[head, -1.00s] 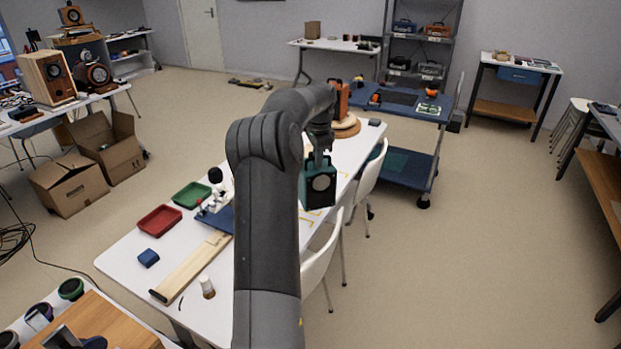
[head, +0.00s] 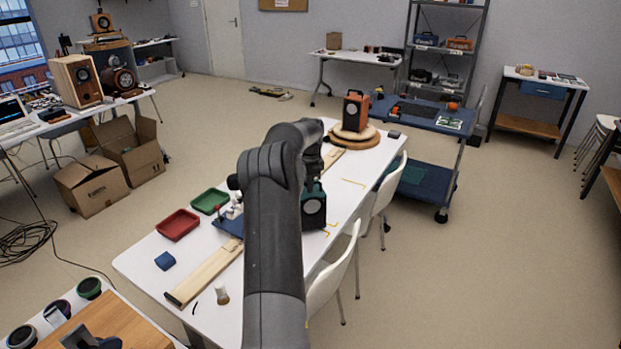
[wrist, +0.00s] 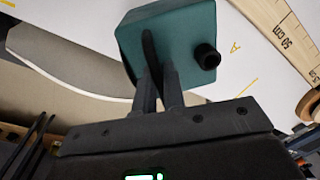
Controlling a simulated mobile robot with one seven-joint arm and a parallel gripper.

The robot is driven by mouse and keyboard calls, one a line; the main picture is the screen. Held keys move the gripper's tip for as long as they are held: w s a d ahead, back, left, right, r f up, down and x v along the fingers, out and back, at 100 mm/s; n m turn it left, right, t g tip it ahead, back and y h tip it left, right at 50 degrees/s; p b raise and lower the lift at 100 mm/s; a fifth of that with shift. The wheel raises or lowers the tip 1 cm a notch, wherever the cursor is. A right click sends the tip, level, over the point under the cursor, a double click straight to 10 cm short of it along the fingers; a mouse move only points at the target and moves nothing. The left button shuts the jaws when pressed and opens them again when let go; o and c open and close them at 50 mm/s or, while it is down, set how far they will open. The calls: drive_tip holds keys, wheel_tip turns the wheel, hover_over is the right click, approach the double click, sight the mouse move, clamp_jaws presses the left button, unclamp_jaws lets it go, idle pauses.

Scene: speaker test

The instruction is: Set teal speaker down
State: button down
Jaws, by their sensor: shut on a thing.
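The teal speaker (head: 314,211) hangs from or stands under my gripper over the right side of the long white table (head: 150,262); my arm hides its left part. In the wrist view the teal speaker (wrist: 185,35) shows from above, with a dark handle and a round black knob. My gripper (wrist: 159,82) is shut on that handle. The speaker is beside a yellow letter A (wrist: 235,47) on the white surface. I cannot tell whether its base touches the table. Yellow corner marks (head: 354,182) lie on the table farther back.
An orange-brown speaker (head: 355,112) stands on a round wooden turntable (head: 367,137) at the table's far end. White chairs (head: 335,270) line the right edge.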

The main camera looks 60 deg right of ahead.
drive_tip(key=shift+f, duration=0.35)
drive_tip(key=c, duration=1.5)
unclamp_jaws()
drive_tip(key=shift+f, duration=0.15)
